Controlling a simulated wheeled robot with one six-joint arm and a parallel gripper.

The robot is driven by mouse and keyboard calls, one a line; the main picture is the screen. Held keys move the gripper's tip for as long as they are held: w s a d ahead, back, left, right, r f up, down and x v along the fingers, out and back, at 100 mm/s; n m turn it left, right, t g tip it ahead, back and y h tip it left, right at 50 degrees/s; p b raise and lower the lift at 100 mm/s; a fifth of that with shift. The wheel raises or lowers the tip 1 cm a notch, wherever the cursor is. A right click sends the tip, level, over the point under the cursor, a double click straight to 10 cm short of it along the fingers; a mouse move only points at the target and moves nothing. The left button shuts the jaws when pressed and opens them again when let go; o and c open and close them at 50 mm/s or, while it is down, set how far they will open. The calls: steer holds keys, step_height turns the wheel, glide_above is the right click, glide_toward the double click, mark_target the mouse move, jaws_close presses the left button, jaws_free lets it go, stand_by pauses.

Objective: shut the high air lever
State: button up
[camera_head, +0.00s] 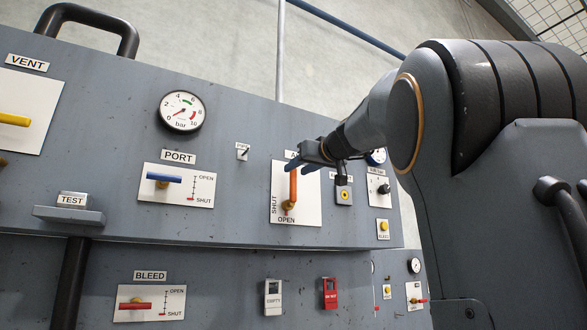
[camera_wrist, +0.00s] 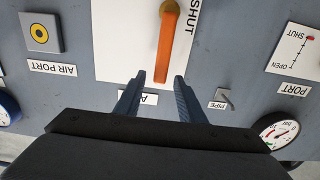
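An orange lever (camera_head: 293,187) is mounted on a white plate (camera_head: 309,207) on the upper grey panel. The plate reads SHUT at its left and OPEN at its bottom. The lever stands nearly upright, its pivot low and its free end up by my gripper. Its name label is mostly hidden; only an A shows. In the wrist view, the lever (camera_wrist: 168,45) hangs from its pivot with its free end between my fingertips. My gripper (camera_wrist: 161,77) is open, with a gap on both sides of the lever; contact is not visible. In the head view, my gripper (camera_head: 302,164) partly covers the plate's top.
Close by are a PIPE switch (camera_head: 243,151), the air port (camera_head: 344,195) and a black knob (camera_head: 379,189). The blue PORT lever (camera_head: 164,178) and a gauge (camera_head: 181,111) lie left. A TEST ledge (camera_head: 68,216) juts out. A lower panel holds the red BLEED lever (camera_head: 136,306).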

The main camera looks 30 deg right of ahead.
mark_target(295, 171)
steer(key=shift+w+p, duration=0.65)
steer(key=shift+w, duration=1.2)
jaws_close()
